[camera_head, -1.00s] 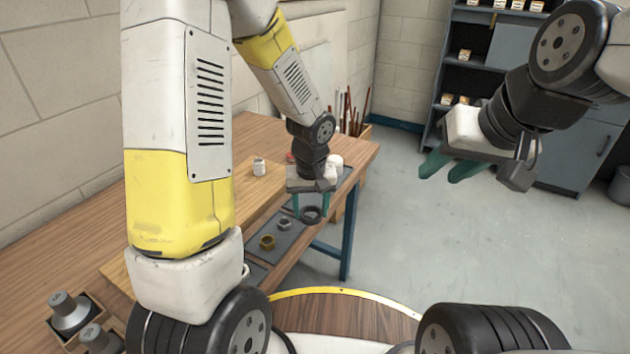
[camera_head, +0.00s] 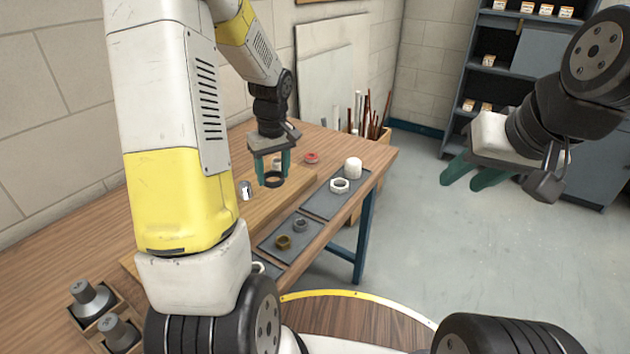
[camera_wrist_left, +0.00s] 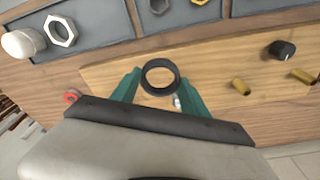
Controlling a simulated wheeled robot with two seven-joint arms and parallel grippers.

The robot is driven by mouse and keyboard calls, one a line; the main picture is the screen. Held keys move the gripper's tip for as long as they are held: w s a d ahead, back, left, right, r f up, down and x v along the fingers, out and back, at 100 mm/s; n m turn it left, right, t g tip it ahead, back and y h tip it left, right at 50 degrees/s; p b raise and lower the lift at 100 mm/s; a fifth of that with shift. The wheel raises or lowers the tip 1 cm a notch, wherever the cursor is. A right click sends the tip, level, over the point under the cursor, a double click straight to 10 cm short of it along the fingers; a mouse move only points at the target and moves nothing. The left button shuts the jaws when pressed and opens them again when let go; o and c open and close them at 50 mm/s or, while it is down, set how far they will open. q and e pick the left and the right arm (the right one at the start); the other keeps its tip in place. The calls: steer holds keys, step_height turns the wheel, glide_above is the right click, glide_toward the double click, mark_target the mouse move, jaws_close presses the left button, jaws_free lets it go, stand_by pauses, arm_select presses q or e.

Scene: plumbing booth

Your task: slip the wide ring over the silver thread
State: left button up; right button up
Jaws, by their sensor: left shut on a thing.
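My left gripper (camera_head: 273,182) is shut on the wide ring, a dark ring (camera_head: 273,181) held at its fingertips above the wooden board. The ring also shows in the left wrist view (camera_wrist_left: 160,77) between the two green fingers, with its hole facing the camera. A small silver piece (camera_wrist_left: 177,101), perhaps the silver thread, shows partly behind the ring and the right-hand finger there. The ring looks apart from it; the height gap is unclear. My right gripper (camera_head: 470,175) is open and empty over the floor at the right.
A grey tray (camera_head: 318,205) bears a white hex nut (camera_head: 340,186) and a white cap (camera_head: 353,167). A nearer tray bears a brass nut (camera_head: 283,242) and a grey nut (camera_head: 300,225). Brass pieces (camera_wrist_left: 241,86) and a black knob (camera_wrist_left: 282,50) are on the board. A red ring (camera_head: 311,158) lies behind.

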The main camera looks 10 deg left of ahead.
mark_target(244, 183)
arm_select(q)
steer(key=a+r+n, duration=0.1)
steer(key=a, duration=0.2)
steer(key=a+r+n, duration=0.1)
steer(key=a, duration=0.2)
steer(key=w+a+r, duration=0.1)
steer(key=a, duration=0.2)
steer(key=shift+w+a+n, duration=0.1)
steer(key=shift+a+n, duration=0.1)
steer(key=shift+n, duration=0.2)
steer(key=shift+f, duration=3.4)
steer(key=shift+f, duration=0.1)
steer(key=o, duration=1.9)
steer(key=shift+r, duration=2.5)
steer(key=shift+d+r, duration=0.1)
